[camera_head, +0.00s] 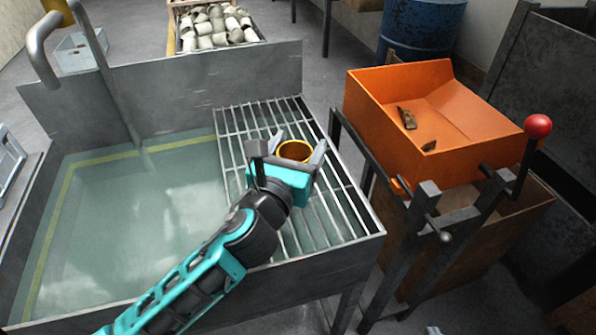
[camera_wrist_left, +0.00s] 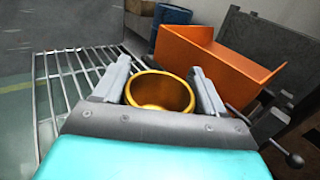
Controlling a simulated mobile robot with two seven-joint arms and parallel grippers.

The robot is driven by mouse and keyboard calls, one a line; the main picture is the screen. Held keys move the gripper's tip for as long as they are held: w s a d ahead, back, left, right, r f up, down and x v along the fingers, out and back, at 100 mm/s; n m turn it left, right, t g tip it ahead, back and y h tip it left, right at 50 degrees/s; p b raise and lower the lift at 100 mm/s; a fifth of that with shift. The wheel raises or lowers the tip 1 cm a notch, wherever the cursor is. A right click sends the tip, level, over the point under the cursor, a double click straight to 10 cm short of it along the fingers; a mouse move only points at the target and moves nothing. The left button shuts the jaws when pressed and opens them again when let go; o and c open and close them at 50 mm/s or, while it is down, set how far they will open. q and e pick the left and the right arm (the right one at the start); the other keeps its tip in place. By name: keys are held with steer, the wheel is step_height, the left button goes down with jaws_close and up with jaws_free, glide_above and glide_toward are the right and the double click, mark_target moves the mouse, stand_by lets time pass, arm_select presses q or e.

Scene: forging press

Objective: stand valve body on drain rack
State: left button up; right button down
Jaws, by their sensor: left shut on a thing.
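The valve body (camera_head: 296,150) is a brass-coloured, round, hollow piece with its open mouth facing up. It also shows in the left wrist view (camera_wrist_left: 160,92), between the two grey fingers. My left gripper (camera_head: 292,147) is shut on it, one finger on each side. It is over the drain rack (camera_head: 232,122), a grid of metal bars on the right part of the quench tank. The valve body looks upright. Its lower part is hidden by the gripper, so I cannot tell whether it touches the bars. My right gripper is not in view.
The tank (camera_head: 140,205) holds greenish water left of the rack. An orange tipping chute (camera_head: 460,115) with dark scraps and a red-knobbed lever (camera_head: 537,126) stands right of the rack. A crate of pale cylinders (camera_head: 172,40) and a blue drum (camera_head: 422,28) are behind.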

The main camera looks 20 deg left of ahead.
arm_select(q)
steer(key=shift+f+b, duration=0.95)
steer(key=shift+f, duration=1.1)
steer(key=shift+f, duration=0.25)
steer(key=o, duration=1.4)
steer(key=shift+c, duration=0.2)
